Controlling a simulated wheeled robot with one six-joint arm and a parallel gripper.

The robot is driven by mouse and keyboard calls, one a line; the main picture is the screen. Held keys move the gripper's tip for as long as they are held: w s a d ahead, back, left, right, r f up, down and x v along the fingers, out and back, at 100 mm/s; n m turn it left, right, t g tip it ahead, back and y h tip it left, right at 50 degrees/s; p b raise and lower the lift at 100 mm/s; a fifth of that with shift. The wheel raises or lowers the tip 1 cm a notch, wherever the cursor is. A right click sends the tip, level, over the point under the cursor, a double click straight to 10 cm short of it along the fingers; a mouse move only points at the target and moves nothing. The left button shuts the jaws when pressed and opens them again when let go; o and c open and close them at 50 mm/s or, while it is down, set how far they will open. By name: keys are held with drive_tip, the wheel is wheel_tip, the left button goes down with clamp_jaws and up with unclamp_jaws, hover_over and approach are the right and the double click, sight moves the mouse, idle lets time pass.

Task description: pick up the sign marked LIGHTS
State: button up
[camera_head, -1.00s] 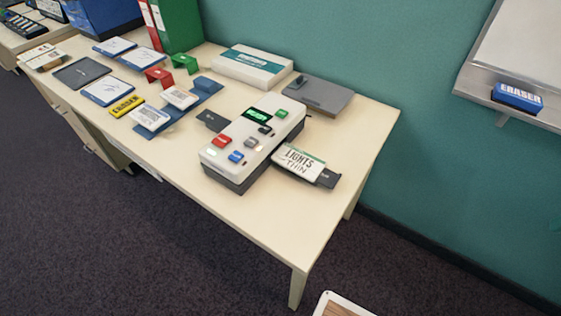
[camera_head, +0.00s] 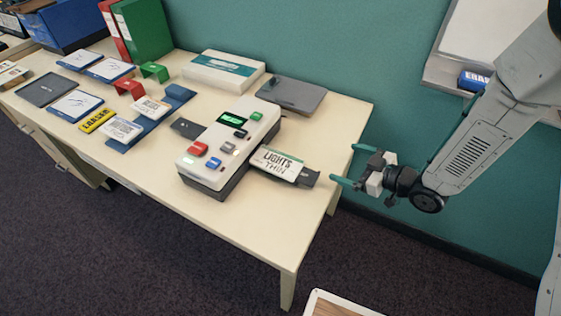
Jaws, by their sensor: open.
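The white sign marked LIGHTS (camera_head: 274,163) has a second line that reads like THIN. It lies tilted at the right side of a white and grey machine (camera_head: 232,146), partly on a dark tray (camera_head: 307,177) that sticks out from the machine. My gripper (camera_head: 347,164) is to the right of the sign, past the table's right edge in the picture. Its two teal fingers are apart with nothing between them, and they point left toward the sign. A gap separates the fingertips from the sign.
The machine has coloured buttons and a lit green display. A grey flat case (camera_head: 292,94) and a white box (camera_head: 224,71) lie behind it. Several cards and stands fill the table's left part. The table's front right corner (camera_head: 270,240) is bare. A whiteboard ledge (camera_head: 447,76) is behind my arm.

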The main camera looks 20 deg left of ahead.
sight(314, 178)
drive_tip(key=s+a+f+g+y, duration=0.1)
drive_tip(key=s, duration=0.1)
drive_tip(key=s+a+f+g+y, duration=0.1)
drive_tip(key=s, duration=0.1)
drive_tip(key=s+f+y, duration=0.1)
drive_tip(key=s+y, duration=0.1)
drive_tip(key=s, duration=0.1)
drive_tip(key=shift+a+n+g, duration=0.4)
drive_tip(key=shift+s+a, duration=0.2)
drive_tip(key=a, duration=0.3)
drive_tip(key=w+a, duration=0.1)
drive_tip(key=a, duration=0.3)
drive_tip(key=shift+w+a, duration=0.15)
drive_tip(key=shift+w, duration=0.05)
drive_tip(key=shift+r, duration=0.1)
drive_tip(key=c, duration=1.2)
drive_tip(key=shift+o, duration=0.2)
